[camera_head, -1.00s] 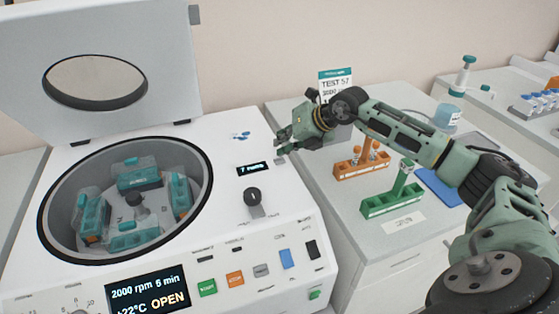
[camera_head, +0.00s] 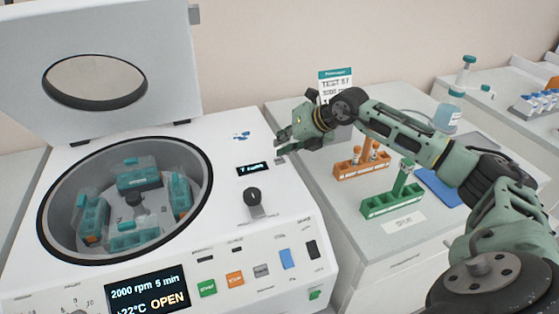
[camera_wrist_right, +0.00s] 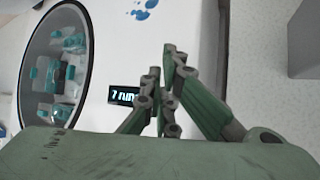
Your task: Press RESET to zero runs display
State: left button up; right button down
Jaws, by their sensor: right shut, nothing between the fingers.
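The small dark runs display (camera_head: 254,169) on the white centrifuge's top (camera_head: 226,150) reads "7 runs". It also shows in the right wrist view (camera_wrist_right: 124,95). My right gripper (camera_head: 279,143) is shut and empty, above the right edge of the centrifuge top, up and right of the display. In the right wrist view its fingertips (camera_wrist_right: 172,52) are together, just right of the display. A small grey patch below the fingertips may be the RESET button; I cannot read a label, and the fingers hide part of this area. My left gripper is not in view.
The open lid (camera_head: 92,65) stands behind the rotor bowl with teal buckets. Orange (camera_head: 350,173) and green (camera_head: 380,207) tube racks stand on the right-hand counter, under my right arm.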

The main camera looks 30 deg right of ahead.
jog(key=shift+f, duration=0.35)
jog(key=shift+f+b, duration=0.5)
jog(key=shift+b, duration=0.05)
dwell(0.4)
jog(key=shift+r, duration=0.1)
jog(key=shift+r+p, duration=0.55)
jog(key=shift+r, duration=0.25)
notch_tip(320, 180, up, 5)
jog(key=p, duration=0.3)
dwell(0.3)
dwell(0.8)
